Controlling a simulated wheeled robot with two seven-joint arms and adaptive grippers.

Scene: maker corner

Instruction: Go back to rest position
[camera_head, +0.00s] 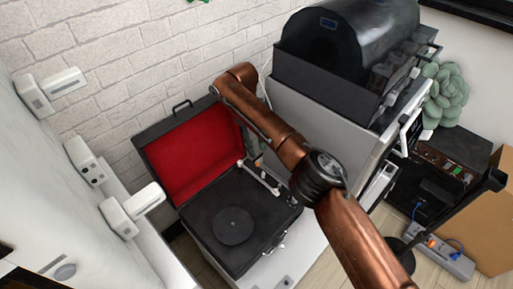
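My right arm, copper-coloured, comes in from the lower right and reaches up over the record player. Its far end bends down behind its own forearm. My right gripper (254,153) is a small dark shape there, mostly hidden by the arm, near the right side of the open lid and above the deck. I cannot make out its fingers or whether it holds anything. My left gripper is not in view. The record player (203,211) is a black case with its red-lined lid (189,160) standing open. A dark round disc (232,226) lies on its deck.
White wall fixtures (118,218) stick out at the left.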

